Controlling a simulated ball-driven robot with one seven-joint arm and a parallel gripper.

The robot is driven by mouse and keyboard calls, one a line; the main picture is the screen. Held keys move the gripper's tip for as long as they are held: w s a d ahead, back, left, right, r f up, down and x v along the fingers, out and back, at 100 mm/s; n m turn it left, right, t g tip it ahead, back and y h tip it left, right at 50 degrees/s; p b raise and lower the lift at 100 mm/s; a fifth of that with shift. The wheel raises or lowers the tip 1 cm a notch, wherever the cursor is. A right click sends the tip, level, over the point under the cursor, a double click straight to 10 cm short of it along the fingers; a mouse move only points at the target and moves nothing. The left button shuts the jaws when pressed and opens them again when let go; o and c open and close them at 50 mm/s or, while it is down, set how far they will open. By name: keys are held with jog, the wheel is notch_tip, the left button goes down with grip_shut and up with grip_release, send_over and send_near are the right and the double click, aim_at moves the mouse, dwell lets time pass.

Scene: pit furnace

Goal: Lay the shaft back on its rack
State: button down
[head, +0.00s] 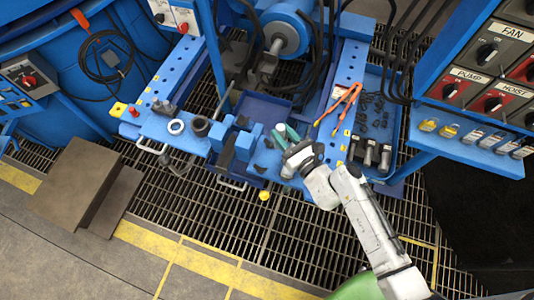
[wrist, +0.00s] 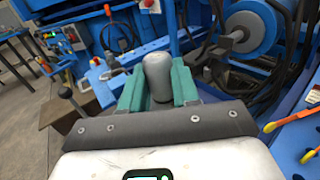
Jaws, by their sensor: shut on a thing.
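My gripper (head: 283,137) is over the front edge of the blue bench, right of the blue blocks. In the wrist view its green fingers (wrist: 158,92) are shut on a grey, round-ended metal piece, which I take to be the shaft (wrist: 157,72). Its lower part is hidden between the fingers and behind the gripper. In the head view the gripper hides most of it. Blue upright blocks (head: 246,146) with a dark piece between them stand just left of the gripper. They may be the rack, but I cannot tell for certain.
Orange-handled tongs (head: 345,103) lie right of the gripper. A blue tray (head: 391,128) holds dark chain and several metal cylinders. A ring (head: 176,126) lies on the left bench. A switch panel (head: 490,75) overhangs at right. Brown blocks (head: 80,185) stand on the floor at left.

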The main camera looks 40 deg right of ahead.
jog(key=shift+w+a+f+y+b, duration=0.15)
jog(key=shift+f+b, duration=0.2)
jog(key=shift+f, duration=0.2)
jog(key=shift+s+a+f+y+b, duration=0.15)
jog(key=shift+f+b, duration=0.15)
jog(key=shift+f, duration=0.25)
jog(key=shift+w+a+f+n+y, duration=0.3)
jog(key=shift+a+n+y, duration=0.2)
jog(key=shift+n, duration=0.1)
jog(key=w+a+n+g+y+p, duration=0.2)
jog(key=a+n+g+y+p, duration=0.3)
jog(key=a+n+g, duration=0.8)
jog(key=shift+s+d+f+n+g+h+b, duration=0.1)
jog(key=shift+s+d+f+n+h+b, duration=0.2)
jog(key=shift+d+f+n+h, duration=0.9)
jog(key=shift+s+d+f+n+g+b, duration=0.1)
jog(key=shift+s+d+f+n+b, duration=0.35)
jog(key=shift+d+n, duration=1.55)
jog(key=shift+s+d+f+n+g+h+b, duration=0.15)
jog(key=shift+d+f+n+h, duration=0.65)
jog(key=shift+n, duration=1.5)
jog(key=shift+d+f+b, duration=0.15)
jog(key=shift+f+b, duration=0.55)
jog(key=shift+f, duration=0.75)
